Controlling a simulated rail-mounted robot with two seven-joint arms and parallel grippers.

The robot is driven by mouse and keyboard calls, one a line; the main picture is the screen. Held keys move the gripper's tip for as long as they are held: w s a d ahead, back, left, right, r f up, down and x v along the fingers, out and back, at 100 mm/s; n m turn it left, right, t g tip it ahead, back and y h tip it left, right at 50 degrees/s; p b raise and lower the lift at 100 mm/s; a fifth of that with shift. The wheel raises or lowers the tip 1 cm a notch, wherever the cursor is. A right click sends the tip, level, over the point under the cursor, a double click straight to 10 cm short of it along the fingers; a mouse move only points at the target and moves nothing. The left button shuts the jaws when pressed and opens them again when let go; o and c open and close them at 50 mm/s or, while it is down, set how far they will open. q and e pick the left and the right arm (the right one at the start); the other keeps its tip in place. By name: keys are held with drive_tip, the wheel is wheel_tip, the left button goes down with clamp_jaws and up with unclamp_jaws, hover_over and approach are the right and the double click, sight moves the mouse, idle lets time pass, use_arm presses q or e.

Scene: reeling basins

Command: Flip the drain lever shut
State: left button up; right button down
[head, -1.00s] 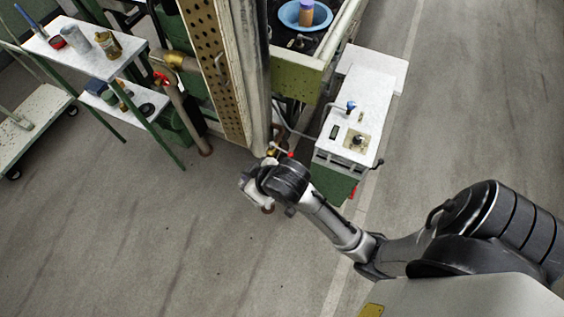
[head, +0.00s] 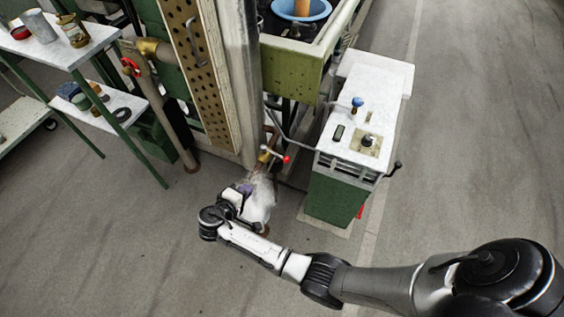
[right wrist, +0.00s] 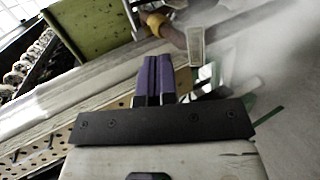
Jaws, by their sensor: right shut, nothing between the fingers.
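The drain lever (head: 276,154) is a thin pale bar with a red knob at its end. It sits on a brass-coloured valve (head: 264,157) at the foot of the pale post and points to the right. My right gripper (head: 247,189) is shut and empty, just below and left of the valve, apart from the lever. White mist surrounds its front. In the right wrist view the purple fingers (right wrist: 155,80) are together, with a brass fitting (right wrist: 155,22) on a pipe beyond them. Mist blurs the upper right there. My left gripper is out of view.
A white-topped green cabinet (head: 373,107) with knobs stands right of the valve. The pale post (head: 240,90) and perforated board rise behind. A red-ringed valve (head: 130,66) is on a pipe at left, near a shelf trolley (head: 62,52). Floor in front is clear.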

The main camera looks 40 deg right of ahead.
drive_tip(key=d+h, duration=0.1)
drive_tip(key=h+b, duration=0.2)
drive_tip(key=b, duration=0.3)
approach(278, 156)
drive_tip(key=x, duration=0.7)
drive_tip(key=shift+w+d+f, duration=0.1)
drive_tip(key=shift+d, duration=0.15)
